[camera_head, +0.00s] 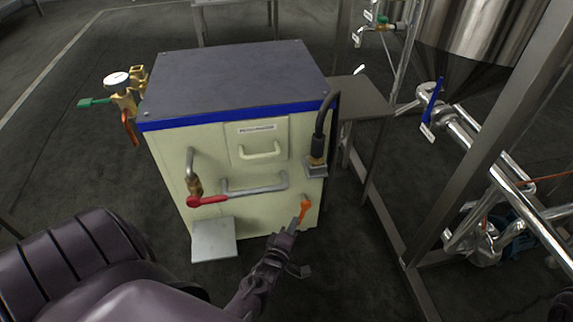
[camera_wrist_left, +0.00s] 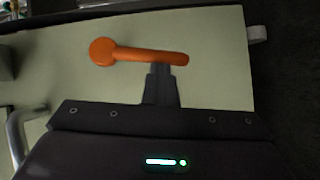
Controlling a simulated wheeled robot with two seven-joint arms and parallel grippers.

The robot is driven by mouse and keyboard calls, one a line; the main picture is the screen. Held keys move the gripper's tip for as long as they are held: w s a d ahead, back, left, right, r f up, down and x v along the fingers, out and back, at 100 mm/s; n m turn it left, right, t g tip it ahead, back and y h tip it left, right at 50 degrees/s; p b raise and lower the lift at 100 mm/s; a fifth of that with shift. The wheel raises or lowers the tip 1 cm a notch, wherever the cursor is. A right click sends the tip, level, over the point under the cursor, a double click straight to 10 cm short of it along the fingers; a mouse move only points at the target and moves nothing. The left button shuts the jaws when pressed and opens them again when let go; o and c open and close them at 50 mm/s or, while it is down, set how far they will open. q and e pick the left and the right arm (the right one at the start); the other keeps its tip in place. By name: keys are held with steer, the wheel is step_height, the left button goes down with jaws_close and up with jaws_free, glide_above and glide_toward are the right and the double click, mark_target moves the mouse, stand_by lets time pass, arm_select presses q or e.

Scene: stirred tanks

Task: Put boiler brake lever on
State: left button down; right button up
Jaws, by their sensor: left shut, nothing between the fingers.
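The boiler (camera_head: 235,145) is a cream box with a dark top and a blue band. Its orange brake lever (camera_head: 305,207) sits low on the front, near the right edge. In the left wrist view the lever (camera_wrist_left: 140,53) has a round hub at left and a bar lying nearly level to the right. My left gripper (camera_head: 295,226) is at the lever's lower end. In the wrist view its shut fingertips (camera_wrist_left: 161,72) meet the bar near its free end, with nothing between them. Whether they touch it I cannot tell. My right gripper is not in view.
A red-handled valve (camera_head: 207,200), a grey handle bar (camera_head: 255,187) and a drawer handle (camera_head: 260,151) are on the boiler's front. A grey plate (camera_head: 213,240) juts out low at left. A metal frame (camera_head: 415,275) stands at right. The floor in front is open.

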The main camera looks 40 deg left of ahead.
arm_select(q)
steer(key=shift+w+d+f, duration=0.3)
steer(key=shift+w, duration=0.1)
steer(key=shift+w+d+f, duration=0.1)
steer(key=shift+w+d, duration=0.05)
stand_by(0.4)
steer(key=shift+d, duration=0.1)
